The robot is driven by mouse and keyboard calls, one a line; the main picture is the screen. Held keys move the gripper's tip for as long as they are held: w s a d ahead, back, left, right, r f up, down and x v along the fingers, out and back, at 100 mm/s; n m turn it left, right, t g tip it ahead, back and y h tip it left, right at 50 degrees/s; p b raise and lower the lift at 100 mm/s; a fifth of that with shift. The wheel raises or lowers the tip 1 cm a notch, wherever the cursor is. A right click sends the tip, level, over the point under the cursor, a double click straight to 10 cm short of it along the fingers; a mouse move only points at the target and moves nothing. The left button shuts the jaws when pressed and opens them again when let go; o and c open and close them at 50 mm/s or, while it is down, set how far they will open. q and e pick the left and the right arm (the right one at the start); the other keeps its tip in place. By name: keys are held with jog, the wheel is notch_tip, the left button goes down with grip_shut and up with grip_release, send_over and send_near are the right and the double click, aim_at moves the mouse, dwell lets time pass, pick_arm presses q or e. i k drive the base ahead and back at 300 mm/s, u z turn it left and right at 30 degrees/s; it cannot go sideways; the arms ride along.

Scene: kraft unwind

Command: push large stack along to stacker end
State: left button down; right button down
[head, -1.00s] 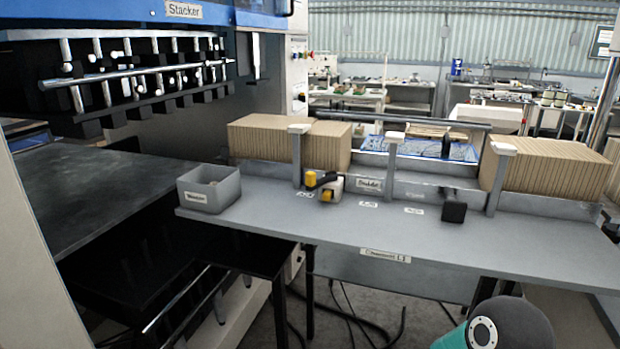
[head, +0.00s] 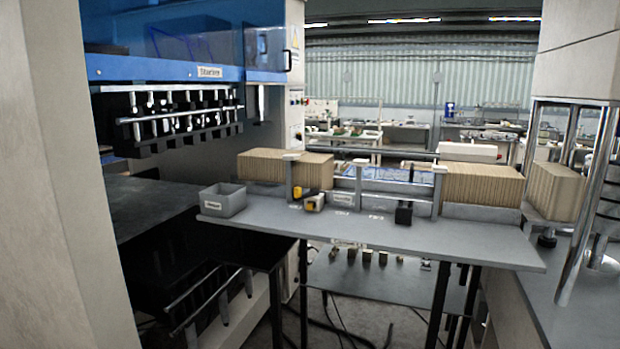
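The stacker (head: 165,66), a blue-topped machine with a label and a row of metal fingers, stands at the left. A brown stack of upright sheets (head: 285,170) sits behind the grey bench at its left, stacker end. A third brown block (head: 554,191) stands at the far right by metal columns. I cannot tell for sure which is the large stack. Neither of my grippers is in view.
The grey bench (head: 370,229) carries a grey bin (head: 223,200), a yellow-and-black tool (head: 314,201) and a small black block (head: 404,212). Upright posts (head: 359,188) stand along its back edge. A lower shelf (head: 390,282) holds several small blocks. A pale panel (head: 70,180) fills the left edge.

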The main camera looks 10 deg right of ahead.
aim_at(311, 169)
jog(key=z, duration=0.9)
jog(key=i, duration=1.6)
jog(key=u, duration=1.55)
